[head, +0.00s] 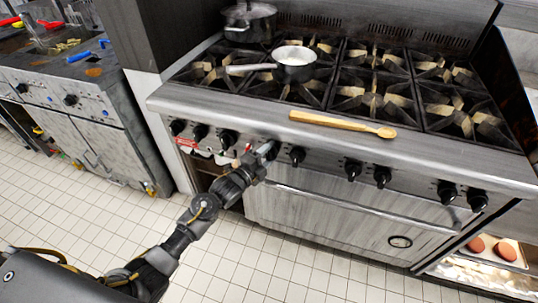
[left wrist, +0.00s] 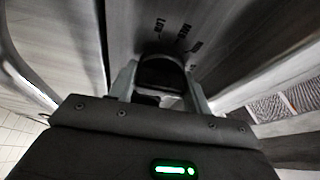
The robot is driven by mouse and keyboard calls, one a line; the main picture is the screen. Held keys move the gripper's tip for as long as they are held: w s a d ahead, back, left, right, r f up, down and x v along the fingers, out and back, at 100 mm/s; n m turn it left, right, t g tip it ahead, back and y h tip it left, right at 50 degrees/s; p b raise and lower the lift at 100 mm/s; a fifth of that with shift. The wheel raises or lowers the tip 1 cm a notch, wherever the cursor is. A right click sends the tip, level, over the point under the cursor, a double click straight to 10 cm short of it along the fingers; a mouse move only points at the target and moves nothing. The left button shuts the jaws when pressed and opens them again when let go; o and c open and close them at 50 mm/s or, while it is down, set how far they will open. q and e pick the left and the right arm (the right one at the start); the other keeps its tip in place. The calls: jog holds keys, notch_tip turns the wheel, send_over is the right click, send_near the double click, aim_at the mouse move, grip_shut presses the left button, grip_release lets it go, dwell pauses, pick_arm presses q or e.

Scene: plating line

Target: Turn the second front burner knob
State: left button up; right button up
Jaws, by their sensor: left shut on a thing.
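The steel range's front panel (head: 325,167) carries a row of black knobs. My left gripper (head: 262,154) is at this panel, at the fourth knob from the left, which it mostly covers. In the left wrist view, a dark burner knob (left wrist: 160,68) sits between the two fingers, which are shut on it. Markings that look like LOW and MED are printed on the panel beside that knob. The third knob (head: 228,137) is just left of the gripper, and the fifth knob (head: 297,155) is just right of it. My right gripper is in neither view.
A saucepan (head: 295,66) and a lidded pot (head: 250,22) stand on the range top. A wooden spoon (head: 342,123) lies along its front ledge. The oven door handle (head: 350,207) runs below the panel. The tiled floor (head: 290,275) in front is clear apart from my arm.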

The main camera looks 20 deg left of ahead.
pick_arm(q)
jog(key=shift+f+n+b, duration=0.15)
jog(key=shift+n+b, duration=0.25)
jog(key=shift+n, duration=0.4)
jog(key=shift+n+t+b, duration=0.45)
jog(key=shift+n+t, duration=0.15)
jog(key=shift+n, duration=0.3)
jog(key=shift+n+t+b, duration=0.4)
jog(key=shift+n, duration=0.7)
jog(key=n+t, duration=0.1)
jog(key=n, duration=0.1)
jog(key=n+t+y+b, duration=0.1)
jog(key=n, duration=0.2)
jog(key=shift+y, duration=0.3)
jog(key=n+y, duration=0.1)
jog(key=n, duration=0.2)
jog(key=shift+n+t+b, duration=0.35)
jog(key=shift+n+t, duration=0.05)
jog(key=shift+n+t+y, duration=0.4)
jog(key=shift+n+y, duration=0.7)
jog(key=shift+n, duration=0.8)
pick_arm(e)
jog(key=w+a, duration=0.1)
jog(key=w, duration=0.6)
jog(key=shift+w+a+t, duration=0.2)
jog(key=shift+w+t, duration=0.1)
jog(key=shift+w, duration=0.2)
pick_arm(q)
jog(key=o, duration=0.9)
